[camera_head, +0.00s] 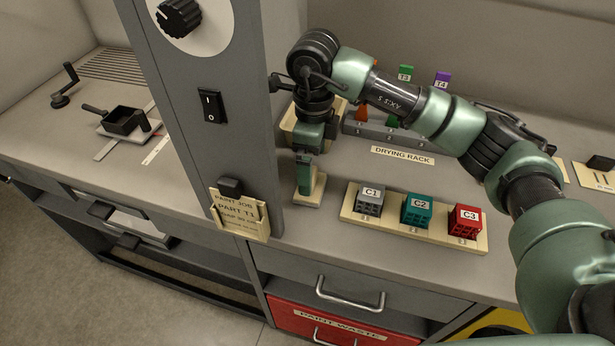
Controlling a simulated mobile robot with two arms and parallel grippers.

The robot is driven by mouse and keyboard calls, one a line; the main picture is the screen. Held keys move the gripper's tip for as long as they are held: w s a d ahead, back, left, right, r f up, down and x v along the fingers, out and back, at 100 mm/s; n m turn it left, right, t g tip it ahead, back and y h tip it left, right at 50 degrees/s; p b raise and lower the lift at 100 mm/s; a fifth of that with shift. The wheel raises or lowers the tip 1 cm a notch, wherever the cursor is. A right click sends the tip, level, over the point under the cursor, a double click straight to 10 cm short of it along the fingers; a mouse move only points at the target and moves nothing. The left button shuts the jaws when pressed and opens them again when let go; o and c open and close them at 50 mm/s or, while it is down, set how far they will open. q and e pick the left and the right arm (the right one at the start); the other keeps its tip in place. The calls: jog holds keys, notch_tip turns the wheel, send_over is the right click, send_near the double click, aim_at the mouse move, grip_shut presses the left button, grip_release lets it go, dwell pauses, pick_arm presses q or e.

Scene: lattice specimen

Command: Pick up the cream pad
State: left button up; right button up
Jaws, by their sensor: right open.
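A cream pad (316,190) lies flat on the counter, just right of the grey column's foot. It is small and partly covered by the green finger in front of it. My right gripper (304,190) points down over this pad, with its jaws open. From this angle the fingers line up, so I cannot tell whether they touch the pad. My left gripper is not in view.
The grey column (185,70) with a knob and switch stands close left of my right gripper. A cream tray (398,227) holds cubes C1 (369,199), C2 (417,212) and C3 (465,220). The drying rack (385,136) is behind.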

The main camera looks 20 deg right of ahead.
aim_at(319, 179)
jog(key=shift+s+a+f, duration=0.2)
jog(key=shift+f, duration=0.25)
jog(key=f, duration=0.1)
jog(key=f+p, duration=0.1)
jog(key=f, duration=0.1)
jog(key=shift+w+a+p, duration=0.15)
jog(key=shift+a+p, duration=0.15)
jog(key=shift+a, duration=0.05)
jog(key=shift+w+d+f, duration=0.1)
jog(key=shift+w+f, duration=0.05)
jog(key=shift+f, duration=0.75)
jog(key=c, duration=1.3)
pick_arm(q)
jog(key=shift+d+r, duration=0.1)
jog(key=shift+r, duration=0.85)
pick_arm(e)
jog(key=shift+r, duration=0.1)
